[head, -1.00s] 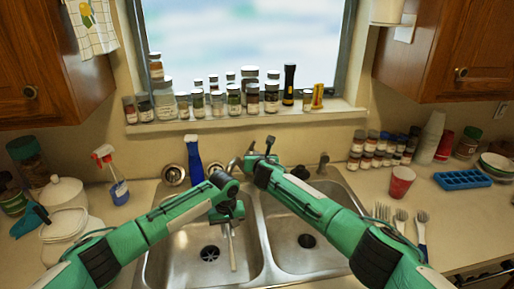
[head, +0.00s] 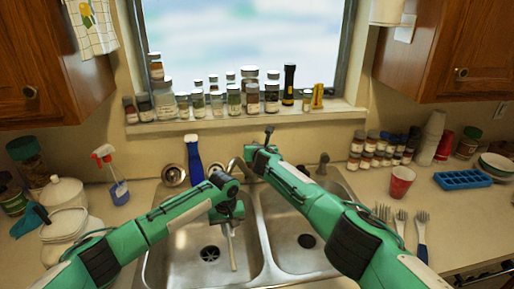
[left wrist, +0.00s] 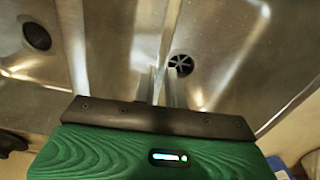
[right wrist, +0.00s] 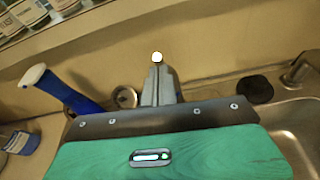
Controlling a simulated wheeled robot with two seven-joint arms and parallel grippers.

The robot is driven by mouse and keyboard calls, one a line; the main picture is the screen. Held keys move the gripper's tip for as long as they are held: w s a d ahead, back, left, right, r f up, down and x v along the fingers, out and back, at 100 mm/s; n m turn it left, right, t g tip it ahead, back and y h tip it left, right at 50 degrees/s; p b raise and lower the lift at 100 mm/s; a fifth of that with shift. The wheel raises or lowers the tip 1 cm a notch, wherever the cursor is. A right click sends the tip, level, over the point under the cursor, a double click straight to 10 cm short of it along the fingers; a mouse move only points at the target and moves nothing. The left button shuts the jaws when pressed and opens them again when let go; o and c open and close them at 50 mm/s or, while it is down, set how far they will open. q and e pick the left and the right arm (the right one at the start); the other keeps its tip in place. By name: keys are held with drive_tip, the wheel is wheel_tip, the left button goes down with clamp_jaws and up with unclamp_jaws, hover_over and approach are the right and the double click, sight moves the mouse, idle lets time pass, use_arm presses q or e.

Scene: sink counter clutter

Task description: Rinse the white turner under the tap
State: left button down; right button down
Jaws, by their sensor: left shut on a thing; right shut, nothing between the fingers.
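My left gripper (head: 230,218) hangs over the left sink basin (head: 185,255), shut on the white turner. A thin pale length of the turner (head: 234,252) points down into the basin beside the drain; its full shape cannot be made out. In the left wrist view, the fingers (left wrist: 160,85) point toward the basin floor. My right gripper (head: 267,142) is at the back of the sink, close to the tap (head: 234,164); it is shut and empty. In the right wrist view, its fingers (right wrist: 158,88) have a small white round spot at their tips. Whether they touch the tap is unclear, and no water shows.
A blue-handled brush (head: 194,158) and a metal strainer (head: 174,175) stand behind the sink. A spray bottle (head: 116,180) is at left. Jars line the sill. A red cup (head: 401,182), forks and a blue ice tray (head: 462,180) are at right. The right basin is clear.

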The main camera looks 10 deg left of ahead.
drive_tip(key=shift+w+a+r, duration=0.2)
drive_tip(key=shift+w+r, duration=0.2)
drive_tip(key=shift+r, duration=0.2)
drive_tip(key=shift+f, duration=0.1)
idle(0.4)
drive_tip(key=f+v, duration=0.1)
drive_tip(key=v, duration=1.2)
drive_tip(key=shift+s+f, duration=0.25)
drive_tip(key=shift+f, duration=0.15)
idle(0.4)
drive_tip(key=shift+r, duration=0.1)
idle(0.6)
